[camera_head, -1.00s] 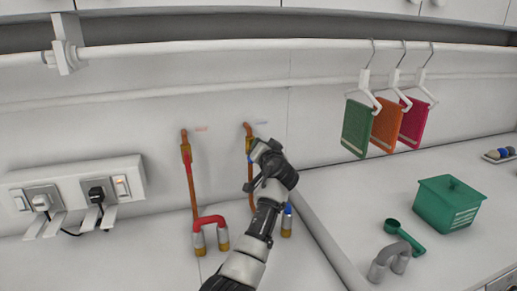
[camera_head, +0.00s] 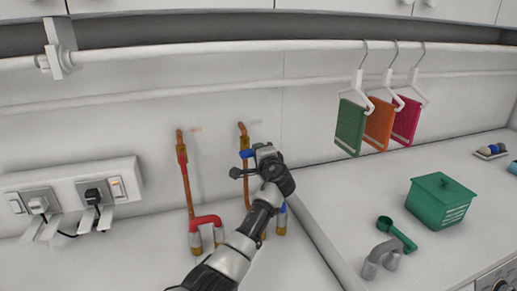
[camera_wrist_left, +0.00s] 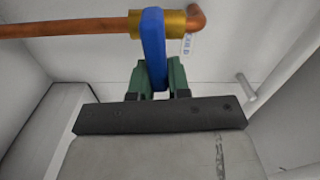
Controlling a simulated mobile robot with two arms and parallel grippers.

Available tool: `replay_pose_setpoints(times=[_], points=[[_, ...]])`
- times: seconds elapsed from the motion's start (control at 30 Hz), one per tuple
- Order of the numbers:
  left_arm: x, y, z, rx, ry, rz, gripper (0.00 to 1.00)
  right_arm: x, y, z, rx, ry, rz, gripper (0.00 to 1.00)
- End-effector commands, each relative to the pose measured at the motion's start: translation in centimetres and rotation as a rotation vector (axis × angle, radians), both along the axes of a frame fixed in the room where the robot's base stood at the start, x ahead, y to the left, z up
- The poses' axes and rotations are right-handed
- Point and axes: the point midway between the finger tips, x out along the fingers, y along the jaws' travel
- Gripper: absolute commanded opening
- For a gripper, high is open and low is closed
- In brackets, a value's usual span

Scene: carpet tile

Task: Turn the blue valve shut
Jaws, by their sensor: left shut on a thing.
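The blue valve lever (camera_wrist_left: 152,45) is on a brass valve body (camera_wrist_left: 180,22) on a copper pipe (camera_wrist_left: 70,26). In the left wrist view the lever lies across the pipe's line. My left gripper (camera_wrist_left: 160,78) has its green fingers shut on the lever's end, one on each side. In the head view a little blue of the lever (camera_head: 246,154) shows beside my left gripper (camera_head: 252,160), whose wrist covers most of the valve. My right gripper is not in view.
A second copper pipe with a red valve (camera_head: 182,153) and a red curved tube (camera_head: 206,221) stands to the left. A socket strip (camera_head: 75,195) is further left. Hanging cloths (camera_head: 378,125), a green box (camera_head: 441,200) and a green scoop (camera_head: 397,232) are to the right.

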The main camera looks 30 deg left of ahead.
Motion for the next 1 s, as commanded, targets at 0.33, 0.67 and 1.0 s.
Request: replay_pose_setpoints(times=[0.33, 0.67, 1.0], points=[[0.01, -0.03, -0.38, 0.067, 0.081, 0.000, 0.00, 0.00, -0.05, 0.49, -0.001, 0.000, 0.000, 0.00], [0.01, -0.04, -0.45, 0.075, 0.090, 0.000, 0.00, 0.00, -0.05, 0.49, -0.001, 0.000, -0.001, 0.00], [0.02, -0.03, -0.41, 0.074, 0.088, 0.000, 0.43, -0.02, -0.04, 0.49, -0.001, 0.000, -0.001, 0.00]])
